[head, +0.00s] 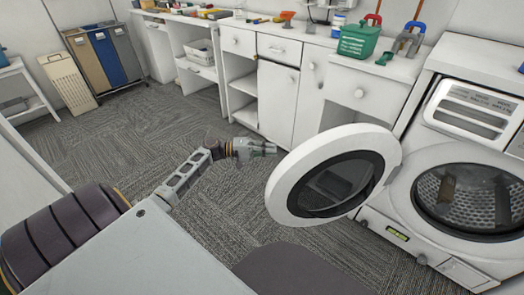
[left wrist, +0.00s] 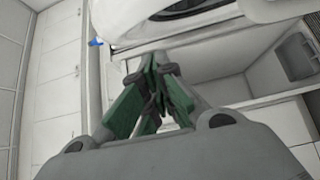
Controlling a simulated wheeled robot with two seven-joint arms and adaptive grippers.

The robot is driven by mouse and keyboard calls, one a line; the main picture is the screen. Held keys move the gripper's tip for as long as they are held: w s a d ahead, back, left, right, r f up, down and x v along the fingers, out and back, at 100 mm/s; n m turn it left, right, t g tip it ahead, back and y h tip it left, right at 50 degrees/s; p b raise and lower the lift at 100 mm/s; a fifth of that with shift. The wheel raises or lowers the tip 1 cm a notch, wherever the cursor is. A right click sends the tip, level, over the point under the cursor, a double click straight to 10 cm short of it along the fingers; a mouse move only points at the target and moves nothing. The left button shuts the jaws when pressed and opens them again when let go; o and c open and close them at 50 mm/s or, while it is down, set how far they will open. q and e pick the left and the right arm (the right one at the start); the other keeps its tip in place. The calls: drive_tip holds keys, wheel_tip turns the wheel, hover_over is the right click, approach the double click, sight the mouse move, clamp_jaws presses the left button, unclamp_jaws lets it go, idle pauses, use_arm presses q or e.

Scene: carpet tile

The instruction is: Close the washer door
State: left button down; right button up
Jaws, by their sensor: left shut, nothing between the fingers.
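The washer (head: 440,185) stands at the right of the head view, with its drum opening showing. Its round white door (head: 283,190) with a dark glass middle is swung wide open towards the left. My left gripper (head: 274,149) is just to the left of the door's upper edge in the head view; I cannot tell whether it touches. In the left wrist view its green-padded fingers (left wrist: 154,65) are shut with nothing between them. The door's white rim (left wrist: 125,22) fills the top there, close beyond the fingertips. My right gripper is not in view.
White cabinets with a counter (head: 290,36) run along the back, carrying a green container (head: 358,42) and tools. Several tall bins (head: 105,57) stand at the back left. The grey carpet (head: 110,145) is clear between them and my arm.

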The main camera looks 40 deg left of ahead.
use_arm(q)
drive_tip(key=shift+s+d, duration=0.55)
drive_tip(key=shift+d, duration=0.35)
drive_tip(key=shift+s+d, duration=0.55)
drive_tip(key=shift+d, duration=0.35)
drive_tip(key=shift+s+d, duration=0.1)
